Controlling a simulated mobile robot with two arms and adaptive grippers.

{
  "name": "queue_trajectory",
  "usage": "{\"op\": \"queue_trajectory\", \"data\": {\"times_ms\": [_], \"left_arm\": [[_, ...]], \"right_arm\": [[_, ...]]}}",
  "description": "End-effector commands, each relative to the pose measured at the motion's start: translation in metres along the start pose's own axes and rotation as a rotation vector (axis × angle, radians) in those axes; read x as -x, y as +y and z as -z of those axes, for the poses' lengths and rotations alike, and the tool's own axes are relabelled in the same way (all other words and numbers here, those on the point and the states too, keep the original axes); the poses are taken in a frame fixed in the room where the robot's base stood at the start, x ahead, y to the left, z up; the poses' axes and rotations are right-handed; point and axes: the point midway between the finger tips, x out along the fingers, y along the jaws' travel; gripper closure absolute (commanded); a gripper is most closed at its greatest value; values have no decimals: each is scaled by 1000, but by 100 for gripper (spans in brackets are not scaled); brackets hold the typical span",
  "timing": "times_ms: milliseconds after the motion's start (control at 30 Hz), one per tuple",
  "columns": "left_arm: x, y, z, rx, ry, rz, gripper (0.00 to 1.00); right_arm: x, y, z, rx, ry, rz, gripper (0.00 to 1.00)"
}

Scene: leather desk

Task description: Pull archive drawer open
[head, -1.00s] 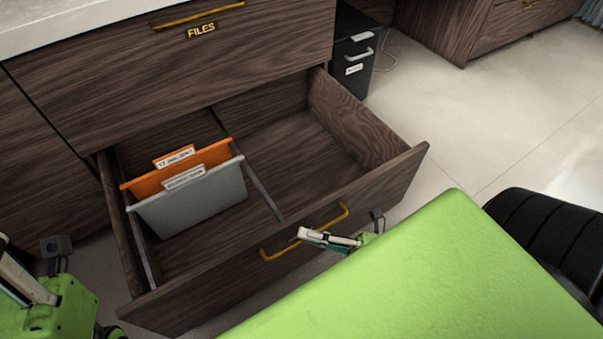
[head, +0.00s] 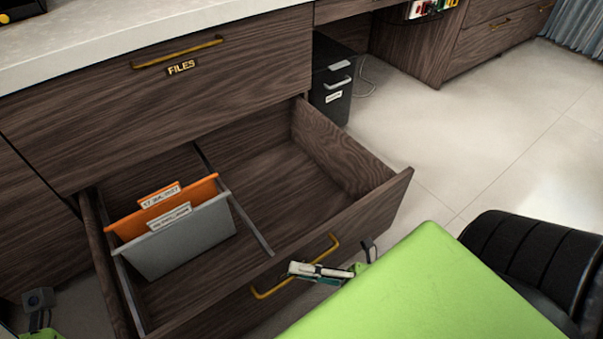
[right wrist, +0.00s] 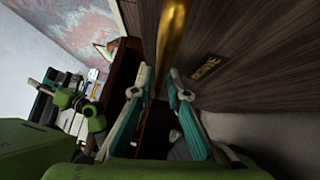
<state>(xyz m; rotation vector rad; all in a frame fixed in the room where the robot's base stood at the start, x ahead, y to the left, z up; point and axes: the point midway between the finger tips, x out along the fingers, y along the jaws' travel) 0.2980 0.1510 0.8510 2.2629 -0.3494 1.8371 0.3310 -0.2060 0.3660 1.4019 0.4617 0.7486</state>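The archive drawer (head: 365,208) is dark wood and stands far out from the cabinet, below the FILES drawer (head: 250,85). An orange folder (head: 205,188) and a grey folder (head: 185,240) hang in its left part; the right part is empty. Its gold handle (head: 334,246) is on the front; the handle also shows in the right wrist view (right wrist: 171,35). My right gripper (head: 300,268) is at the handle. In the right wrist view its fingertips (right wrist: 160,75) lie close on both sides of the bar. My left gripper's fingers are out of view.
A black cabinet (head: 331,90) stands under the desk at the back. A pale countertop (head: 130,28) lies above the drawers. A black ribbed padded thing (head: 530,255) is at the right. The tiled floor (head: 480,110) at the upper right is clear.

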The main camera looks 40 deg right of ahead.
Motion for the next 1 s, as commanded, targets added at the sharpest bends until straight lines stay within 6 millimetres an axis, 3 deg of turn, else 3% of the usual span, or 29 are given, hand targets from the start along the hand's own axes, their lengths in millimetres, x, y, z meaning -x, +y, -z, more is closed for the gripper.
{"op": "queue_trajectory", "data": {"times_ms": [167, 600, 800, 1000], "left_arm": [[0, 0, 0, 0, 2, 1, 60], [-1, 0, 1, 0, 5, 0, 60], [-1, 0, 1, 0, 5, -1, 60], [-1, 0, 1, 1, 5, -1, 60]], "right_arm": [[16, -1, 0, 0, 0, 3, 85], [103, -1, 0, -1, -2, 4, 85], [119, 0, 0, 0, -1, 2, 85], [121, 0, 0, 0, -1, 1, 85]]}}
